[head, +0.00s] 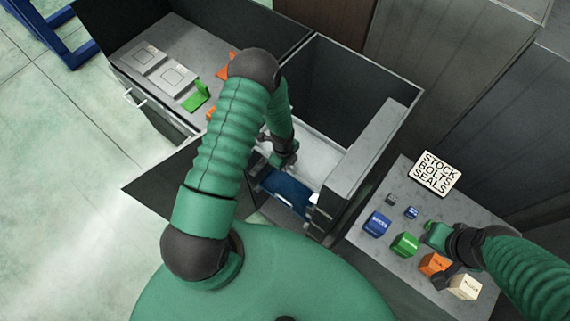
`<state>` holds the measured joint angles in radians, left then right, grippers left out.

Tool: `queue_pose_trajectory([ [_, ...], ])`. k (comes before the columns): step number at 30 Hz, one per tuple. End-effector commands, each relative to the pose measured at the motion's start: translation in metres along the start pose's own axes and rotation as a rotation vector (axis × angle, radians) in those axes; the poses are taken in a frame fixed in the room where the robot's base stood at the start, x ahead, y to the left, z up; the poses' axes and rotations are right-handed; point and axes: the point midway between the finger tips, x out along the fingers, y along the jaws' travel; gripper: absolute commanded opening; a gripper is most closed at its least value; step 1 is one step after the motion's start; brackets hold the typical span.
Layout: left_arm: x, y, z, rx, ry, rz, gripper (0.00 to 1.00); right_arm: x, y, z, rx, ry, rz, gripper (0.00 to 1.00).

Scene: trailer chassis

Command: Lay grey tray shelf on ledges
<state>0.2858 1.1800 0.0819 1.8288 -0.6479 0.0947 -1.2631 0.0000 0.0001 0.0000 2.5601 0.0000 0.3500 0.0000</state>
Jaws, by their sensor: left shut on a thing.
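The grey tray shelf (318,156) shows as a pale flat panel inside the open dark compartment in the middle. My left gripper (284,160) reaches down into this compartment and is shut at the shelf's near left edge. My forearm hides part of the shelf, and the ledges cannot be made out. A blue panel or bin (285,192) lies lower, in front of the shelf. My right gripper (438,236) is over the side table, and its fingers are too small to read.
The side table (400,190) holds a "STOCK BOLTS SEALS" sign (436,172) and blue (376,224), green (404,244), orange (434,264) and cream (465,287) boxes. A left compartment holds grey plates (160,70) and a green bracket (196,97). Compartment walls (375,150) stand close around my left arm.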

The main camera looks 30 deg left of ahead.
Motion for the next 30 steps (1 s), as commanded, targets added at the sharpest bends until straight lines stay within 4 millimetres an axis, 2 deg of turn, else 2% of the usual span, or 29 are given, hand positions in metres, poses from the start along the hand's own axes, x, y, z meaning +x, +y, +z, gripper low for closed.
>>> queue_pose_trajectory([
  [8,-0.0007,-0.0006,0.0000,0.000,0.000,-0.002,0.00,-0.0004,0.0000,-0.0001,0.000,0.000,0.000,0.34],
  [9,-0.0007,-0.0006,0.0000,0.000,0.000,-0.002,0.18,-0.0004,0.0000,-0.0001,0.000,0.000,0.000,0.34],
  [14,-0.0004,-0.0004,-0.0001,0.000,0.000,-0.001,0.38,-0.0004,0.0000,-0.0001,0.000,0.000,0.000,0.34],
  [20,-0.0001,-0.0003,-0.0001,0.000,0.000,0.000,0.38,-0.0003,0.0000,-0.0001,0.000,0.000,0.000,0.34],
  [25,0.0003,0.0005,-0.0002,0.000,0.000,0.002,0.58,-0.0002,0.0000,-0.0001,0.000,0.000,0.000,0.34],
  [30,0.0001,0.0003,-0.0001,0.000,0.000,0.001,0.60,-0.0002,0.0000,-0.0001,0.000,0.000,0.000,0.34],
])
